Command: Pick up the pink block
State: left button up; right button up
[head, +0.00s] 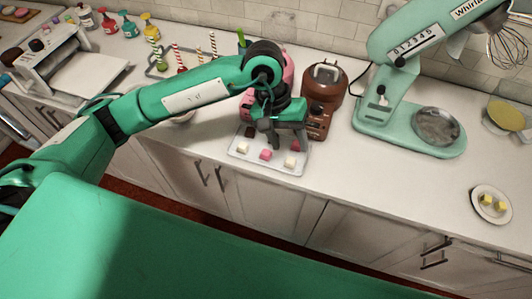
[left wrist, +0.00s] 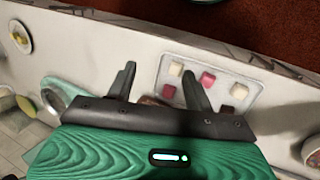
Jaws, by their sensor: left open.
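The pink block (head: 265,155) sits in the front row of a small light tray (head: 238,157) on the counter, between two white blocks (head: 242,148) (head: 290,161). It also shows in the left wrist view (left wrist: 207,79), just right of one finger's tip. My left gripper (head: 272,140) hangs over the tray, fingers pointing down, just behind the pink block in the head view. The gripper hides part of the tray's back row. My right gripper is not in view.
Dark brown blocks (left wrist: 227,110) share the tray. A brown appliance (head: 322,92) stands close behind the gripper. A mint stand mixer (head: 410,105) is to the right, and a plate with yellow cubes (head: 491,204) is farther right. The counter between tray and plate is clear.

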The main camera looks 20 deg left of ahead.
pick_arm(q)
jog(key=w+a+m+t+y, duration=0.1)
jog(key=w+a+y, duration=0.25)
jog(key=a, duration=0.35)
jog(key=p, duration=0.3)
send_over(265, 158)
jog(key=shift+y, duration=0.25)
jog(key=f, duration=0.7)
jog(key=shift+s+a+f, duration=0.1)
jog(key=shift+s+f, duration=0.15)
jog(key=shift+f, duration=0.1)
jog(key=shift+f+p, duration=0.45)
jog(key=f, duration=0.1)
jog(key=f+p, duration=0.2)
jog(key=shift+w+f, duration=0.1)
jog(key=shift+w, duration=0.15)
jog(key=shift+f, duration=0.65)
jog(key=c, duration=1)
jog(key=shift+r, duration=0.1)
jog(key=shift+c, duration=0.2)
